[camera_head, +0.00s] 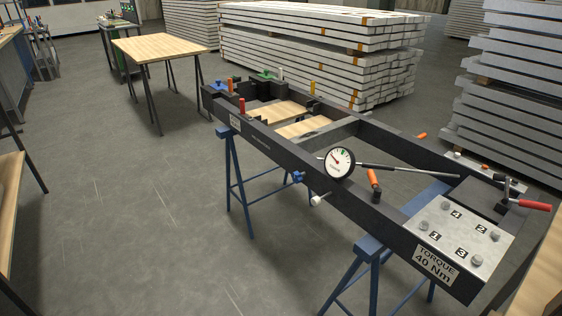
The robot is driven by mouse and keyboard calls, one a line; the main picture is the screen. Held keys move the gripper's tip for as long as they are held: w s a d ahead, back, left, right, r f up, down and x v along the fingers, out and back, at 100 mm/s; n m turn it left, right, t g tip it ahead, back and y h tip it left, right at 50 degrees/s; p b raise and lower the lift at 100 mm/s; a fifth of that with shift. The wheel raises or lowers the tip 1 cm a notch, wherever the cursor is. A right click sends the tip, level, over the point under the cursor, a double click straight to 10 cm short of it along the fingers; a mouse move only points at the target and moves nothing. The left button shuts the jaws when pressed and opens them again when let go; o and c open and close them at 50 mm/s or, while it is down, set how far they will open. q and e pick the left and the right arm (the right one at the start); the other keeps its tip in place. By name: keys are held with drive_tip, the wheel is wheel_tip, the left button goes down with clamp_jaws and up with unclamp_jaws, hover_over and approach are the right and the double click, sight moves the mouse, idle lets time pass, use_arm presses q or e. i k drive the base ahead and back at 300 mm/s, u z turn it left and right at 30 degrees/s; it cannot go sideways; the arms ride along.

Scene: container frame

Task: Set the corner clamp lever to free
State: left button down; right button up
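A dark rectangular container frame (262,137) lies across blue trestles. Several coloured handles sit on it, and I cannot tell for certain which is the corner clamp lever. A red-handled lever (535,204) lies nearly flat at the right corner, pointing right. At the far left end a red handle (241,105) and an orange handle (230,84) stand upright. An orange handle (374,180) tilts up on the near rail, and another orange one (421,136) is at the far rail. Any free or locked marking is too small to read. Neither of my grippers is in view.
A dial gauge (339,162) with a long rod stands on the near rail. A numbered bolt plate (457,233) and a "TORQUE 40 Nm" label (437,264) are at the near end. Blue trestles (233,180) stand below. A wooden table (160,46) stands behind.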

sight(374, 184)
drive_tip(key=u, duration=1)
drive_tip(key=i, duration=0.9)
drive_tip(key=z, duration=0.9)
